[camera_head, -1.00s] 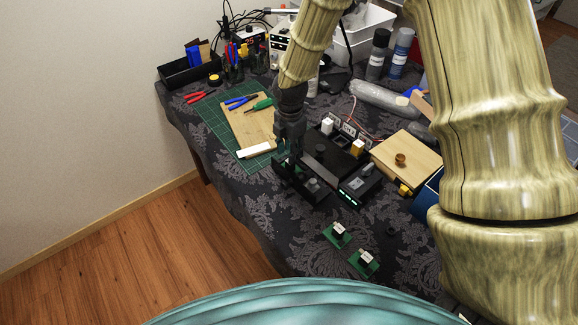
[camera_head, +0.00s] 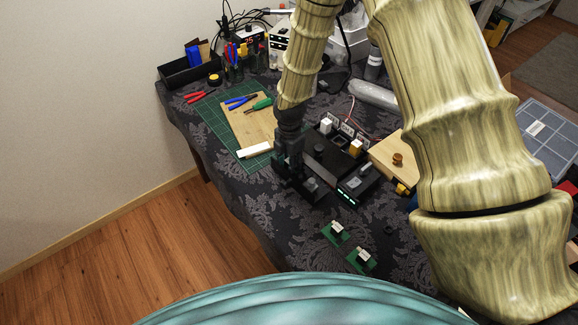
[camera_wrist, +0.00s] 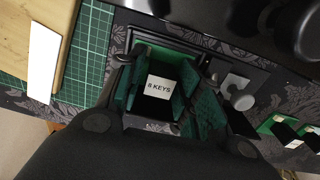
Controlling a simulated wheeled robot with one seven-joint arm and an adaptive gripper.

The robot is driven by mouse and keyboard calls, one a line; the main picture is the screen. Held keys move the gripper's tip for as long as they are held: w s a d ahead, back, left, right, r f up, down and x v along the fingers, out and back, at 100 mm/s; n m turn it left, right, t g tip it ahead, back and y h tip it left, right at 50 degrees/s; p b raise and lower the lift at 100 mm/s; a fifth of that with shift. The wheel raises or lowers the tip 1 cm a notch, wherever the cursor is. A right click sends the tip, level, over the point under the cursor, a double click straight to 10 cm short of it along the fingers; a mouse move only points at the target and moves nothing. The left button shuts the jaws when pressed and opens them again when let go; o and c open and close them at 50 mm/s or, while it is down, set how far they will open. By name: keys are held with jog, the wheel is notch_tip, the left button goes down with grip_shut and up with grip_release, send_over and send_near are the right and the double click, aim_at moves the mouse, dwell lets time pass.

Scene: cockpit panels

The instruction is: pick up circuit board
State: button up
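A green circuit board with a black block and a white label reading "8 KEYS" (camera_wrist: 160,86) sits in a dark frame, in the middle of the wrist view. My gripper (camera_wrist: 166,92) is spread around it, one finger on each side. Whether the fingers touch the board is unclear. In the head view my gripper (camera_head: 288,168) points down over the black holder at the table's front, hiding this board. Two more green circuit boards (camera_head: 334,234) (camera_head: 360,261) with white labels lie on the cloth nearer me; they also show at the right of the wrist view (camera_wrist: 287,133).
A black device (camera_head: 355,184) with lit green marks stands right of my gripper. A green cutting mat (camera_head: 215,122) with a wooden board (camera_head: 250,124) and tools lies to the left. The cloth near the front boards is clear.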

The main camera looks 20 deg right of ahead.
jog(key=c, duration=0.7)
jog(key=shift+r, duration=0.1)
